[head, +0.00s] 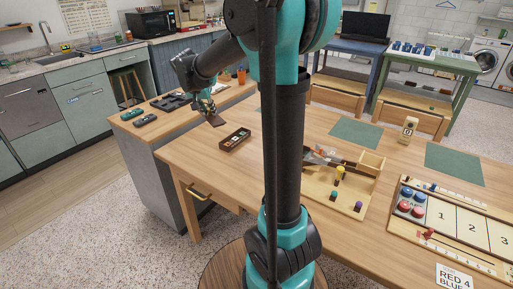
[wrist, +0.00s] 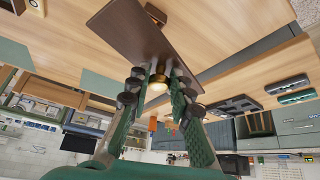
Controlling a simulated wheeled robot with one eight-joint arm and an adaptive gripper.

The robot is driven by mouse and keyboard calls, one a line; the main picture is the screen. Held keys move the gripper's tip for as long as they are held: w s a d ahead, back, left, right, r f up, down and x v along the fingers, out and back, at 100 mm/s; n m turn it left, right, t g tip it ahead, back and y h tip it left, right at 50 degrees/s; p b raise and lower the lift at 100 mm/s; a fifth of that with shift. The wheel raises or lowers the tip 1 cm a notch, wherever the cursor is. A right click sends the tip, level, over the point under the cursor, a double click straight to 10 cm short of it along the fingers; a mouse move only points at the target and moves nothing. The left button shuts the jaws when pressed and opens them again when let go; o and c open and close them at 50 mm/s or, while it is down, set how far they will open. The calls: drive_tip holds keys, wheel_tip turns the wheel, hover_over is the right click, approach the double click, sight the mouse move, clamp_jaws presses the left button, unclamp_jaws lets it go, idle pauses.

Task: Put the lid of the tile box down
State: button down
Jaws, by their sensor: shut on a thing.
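The lid of the tile box is a flat dark brown board (head: 215,121) with a round brass knob (wrist: 158,84). My gripper (head: 204,108) is shut on the knob and holds the lid tilted, beside the tile box and near the table's left edge. The wrist view shows the lid (wrist: 128,32) beyond the fingertips (wrist: 157,80). The tile box (head: 235,139) is dark, open and holds small tiles; it stands on the wooden table to the right of the lid. In the wrist view the lid hides most of the box. I cannot tell whether the lid touches the table.
The wooden table (head: 190,157) has bare room around the tile box. A wooden tray (head: 325,190) with coloured pieces and a numbered board (head: 455,222) lie to the right. A dark tray (head: 170,101) and green-and-black devices (head: 145,119) lie on the counter at left.

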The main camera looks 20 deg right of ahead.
wheel_tip(320, 180, down, 20)
idle(0.6)
drive_tip(key=c, duration=1.4)
unclamp_jaws()
drive_tip(key=shift+f, duration=0.1)
drive_tip(key=shift+o, duration=0.2)
drive_tip(key=v, duration=1.2)
drive_tip(key=s+d+f+n+y, duration=0.1)
drive_tip(key=s+d+f+n, duration=0.1)
drive_tip(key=s, duration=0.6)
drive_tip(key=s+d+f+n+y, duration=0.1)
drive_tip(key=s+d+f+n, duration=0.1)
drive_tip(key=s, duration=0.7)
drive_tip(key=s+d+f+n+y, duration=0.1)
drive_tip(key=s+d+f+n, duration=0.1)
drive_tip(key=s, duration=0.7)
drive_tip(key=shift+d+f+n+g, duration=0.15)
drive_tip(key=shift+f+n+g, duration=0.15)
drive_tip(key=shift+f+g, duration=0.15)
drive_tip(key=shift+s, duration=0.1)
